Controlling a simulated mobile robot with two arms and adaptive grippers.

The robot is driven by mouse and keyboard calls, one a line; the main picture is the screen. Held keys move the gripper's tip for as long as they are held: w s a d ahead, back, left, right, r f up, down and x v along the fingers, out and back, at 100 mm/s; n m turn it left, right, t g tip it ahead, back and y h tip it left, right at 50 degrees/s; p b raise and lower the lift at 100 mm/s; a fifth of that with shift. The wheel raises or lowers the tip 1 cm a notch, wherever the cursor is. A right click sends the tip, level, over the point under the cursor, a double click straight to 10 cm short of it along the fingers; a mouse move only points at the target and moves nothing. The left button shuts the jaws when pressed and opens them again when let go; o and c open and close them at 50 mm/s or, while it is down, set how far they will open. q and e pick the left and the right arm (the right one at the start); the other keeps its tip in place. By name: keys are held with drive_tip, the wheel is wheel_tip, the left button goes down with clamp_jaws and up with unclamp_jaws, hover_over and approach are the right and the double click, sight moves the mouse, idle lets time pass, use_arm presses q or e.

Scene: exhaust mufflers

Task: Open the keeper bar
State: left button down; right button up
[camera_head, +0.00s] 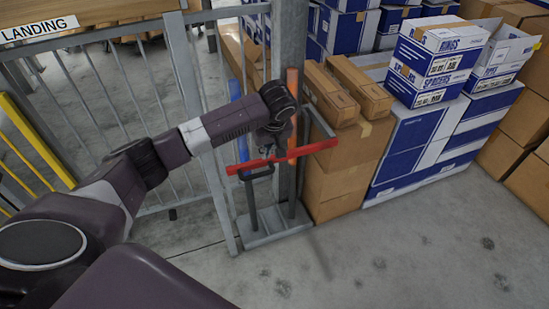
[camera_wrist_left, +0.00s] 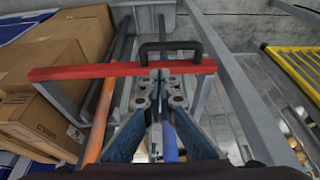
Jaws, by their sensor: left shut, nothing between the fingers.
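The keeper bar (camera_head: 300,152) is a long red bar lying across the front of a grey metal stand, with a black loop handle (camera_head: 257,173) near its left end. In the left wrist view the red bar (camera_wrist_left: 85,71) runs across the picture, and the black handle (camera_wrist_left: 171,46) stands beyond the fingertips. My left gripper (camera_head: 272,150) is at the bar, close to the handle. Its fingers are shut with nothing between them. In the left wrist view its tips (camera_wrist_left: 160,76) overlap the bar below the handle loop; I cannot tell whether they touch. My right gripper is out of view.
The stand's grey base plate (camera_head: 268,226) sits on the floor, with an orange upright (camera_head: 292,185) and a blue upright (camera_head: 242,140) behind the bar. A grey railing (camera_head: 130,110) lies left. Brown cartons (camera_head: 340,175) stand close on the right. The front right floor is clear.

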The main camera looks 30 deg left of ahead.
sight(263, 164)
use_arm(q)
drive_tip(key=x, duration=0.5)
drive_tip(key=shift+s+a, duration=0.1)
drive_tip(key=shift+s, duration=0.1)
drive_tip(key=x, duration=0.4)
drive_tip(key=shift+w+r, duration=0.1)
drive_tip(key=shift+w+f, duration=0.15)
drive_tip(key=shift+f, duration=0.3)
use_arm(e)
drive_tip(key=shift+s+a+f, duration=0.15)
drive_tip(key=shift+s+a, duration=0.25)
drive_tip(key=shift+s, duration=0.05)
